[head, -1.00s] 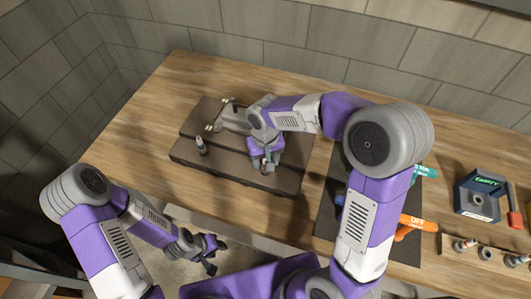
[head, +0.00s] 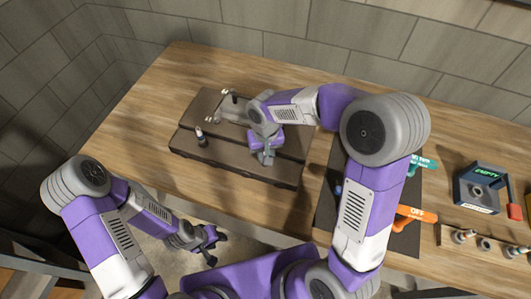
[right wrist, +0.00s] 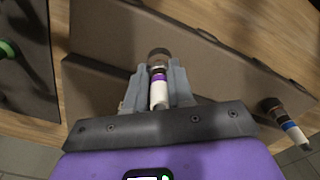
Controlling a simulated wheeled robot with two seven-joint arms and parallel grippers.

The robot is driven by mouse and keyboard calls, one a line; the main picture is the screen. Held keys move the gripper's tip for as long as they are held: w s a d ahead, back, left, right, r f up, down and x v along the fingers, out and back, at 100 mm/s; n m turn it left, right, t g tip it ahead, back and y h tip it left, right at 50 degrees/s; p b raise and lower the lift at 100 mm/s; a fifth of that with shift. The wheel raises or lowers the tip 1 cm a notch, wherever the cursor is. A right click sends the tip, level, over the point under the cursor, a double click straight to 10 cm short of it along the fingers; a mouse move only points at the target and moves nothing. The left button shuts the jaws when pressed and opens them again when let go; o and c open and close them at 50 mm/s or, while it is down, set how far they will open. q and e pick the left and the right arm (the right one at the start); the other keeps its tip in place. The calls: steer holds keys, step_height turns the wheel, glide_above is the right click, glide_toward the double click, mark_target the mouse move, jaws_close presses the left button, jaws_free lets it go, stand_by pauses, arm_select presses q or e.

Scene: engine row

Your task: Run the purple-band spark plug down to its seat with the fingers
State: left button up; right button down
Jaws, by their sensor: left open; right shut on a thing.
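The purple-band spark plug (right wrist: 158,88) is between the fingers of my right gripper (right wrist: 159,80) in the right wrist view. Its white body and purple band show, and its far end meets a dark round opening in the dark engine block (right wrist: 215,60). How deep it sits is hard to tell. In the head view my right gripper (head: 266,157) is over the right part of the block (head: 185,148) and hides the plug. My left gripper (head: 211,246) is open and empty, off the front edge of the workbench.
Another plug with a blue band (right wrist: 288,124) stands in the block; it also shows in the head view (head: 201,137). Right of the block are a dark mat (head: 325,205), an orange-handled tool (head: 416,214), a box marked EMPTY (head: 481,188) and a plug rack (head: 490,245).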

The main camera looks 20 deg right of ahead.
steer(key=shift+f+m+b, duration=0.1)
steer(key=shift+m+b, duration=0.2)
steer(key=shift+m, duration=0.5)
steer(key=m+b, duration=0.1)
steer(key=m, duration=1)
steer(key=shift+m, duration=0.4)
steer(key=m, duration=0.3)
steer(key=c, duration=0.9)
jaws_free()
